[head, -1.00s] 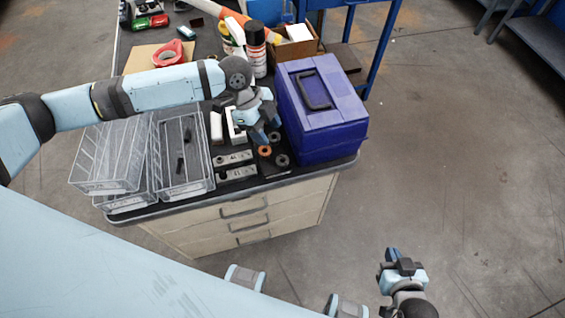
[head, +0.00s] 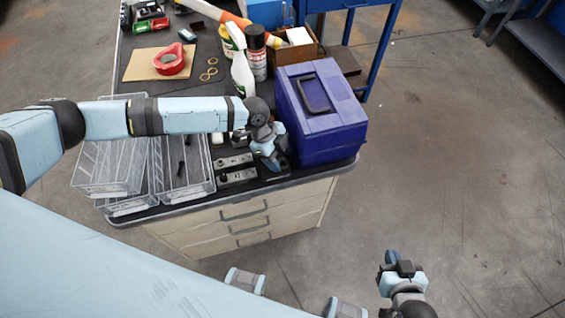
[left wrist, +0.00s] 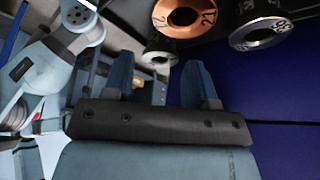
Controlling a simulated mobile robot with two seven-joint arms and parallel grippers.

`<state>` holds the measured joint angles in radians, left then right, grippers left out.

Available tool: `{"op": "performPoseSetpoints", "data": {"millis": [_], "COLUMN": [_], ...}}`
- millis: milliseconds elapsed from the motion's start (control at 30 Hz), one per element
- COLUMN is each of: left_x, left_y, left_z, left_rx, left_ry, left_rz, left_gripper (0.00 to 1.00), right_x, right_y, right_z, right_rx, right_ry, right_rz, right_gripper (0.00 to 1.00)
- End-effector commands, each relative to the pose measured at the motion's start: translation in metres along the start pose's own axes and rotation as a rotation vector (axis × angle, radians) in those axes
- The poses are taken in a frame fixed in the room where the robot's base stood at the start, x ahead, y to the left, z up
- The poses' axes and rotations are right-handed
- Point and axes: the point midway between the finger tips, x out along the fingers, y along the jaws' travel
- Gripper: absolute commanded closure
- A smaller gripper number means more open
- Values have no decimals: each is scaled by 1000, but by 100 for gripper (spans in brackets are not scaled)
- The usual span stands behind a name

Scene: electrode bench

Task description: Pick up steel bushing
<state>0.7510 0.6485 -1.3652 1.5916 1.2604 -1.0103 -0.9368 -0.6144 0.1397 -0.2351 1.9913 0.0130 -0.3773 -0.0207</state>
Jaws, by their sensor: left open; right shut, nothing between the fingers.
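My left gripper (head: 274,163) is open and points down at the front of the bench, beside the blue box. In the left wrist view its two fingers (left wrist: 158,66) frame a small steel bushing (left wrist: 160,50), which lies beyond the tips; whether it is between them in depth I cannot tell. A copper-coloured ring (left wrist: 184,15) and a larger steel ring (left wrist: 262,35) with numbers on their faces lie to the right of it. In the head view my gripper hides most of these rings. My right gripper (head: 393,261) is shut and empty, over the floor.
The blue box (head: 322,120) stands close on the right of my left gripper. Slotted metal blocks (head: 236,169) and clear bins (head: 182,186) lie to the left. A spray bottle (head: 242,74) and a can (head: 256,55) stand behind.

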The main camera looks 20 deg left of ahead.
Motion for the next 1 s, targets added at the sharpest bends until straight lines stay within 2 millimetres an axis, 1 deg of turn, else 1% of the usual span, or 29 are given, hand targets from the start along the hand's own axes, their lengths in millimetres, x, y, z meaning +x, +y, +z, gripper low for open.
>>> {"op": "performPoseSetpoints", "data": {"millis": [33,167,400,433,467,500,567,600,867,1000], "left_x": [7,18,20,20,20,20,20,20,19,12], "left_y": [0,0,0,0,0,0,0,0,-1,-1], "left_z": [-1,0,0,0,0,0,0,0,0,-3], "left_rx": [0,0,0,0,0,0,0,0,0,0], "left_ry": [0,0,0,0,0,0,0,0,1,2], "left_rz": [2,0,0,0,0,0,0,0,-1,-2], "left_gripper": [48,48,48,52,59,69,82,86,86,86], "right_x": [-1,-2,-1,-1,-1,-1,-1,-1,-1,-1], "right_y": [0,0,0,0,0,0,0,0,0,0], "right_z": [-2,-4,-4,-4,-4,-4,-4,-4,-2,-2], "right_rx": [0,0,0,0,0,0,0,0,0,0], "right_ry": [2,5,5,5,5,4,4,4,1,0], "right_rz": [0,1,1,1,1,1,1,1,1,1], "right_gripper": [100,100,100,100,100,100,100,100,100,100]}}
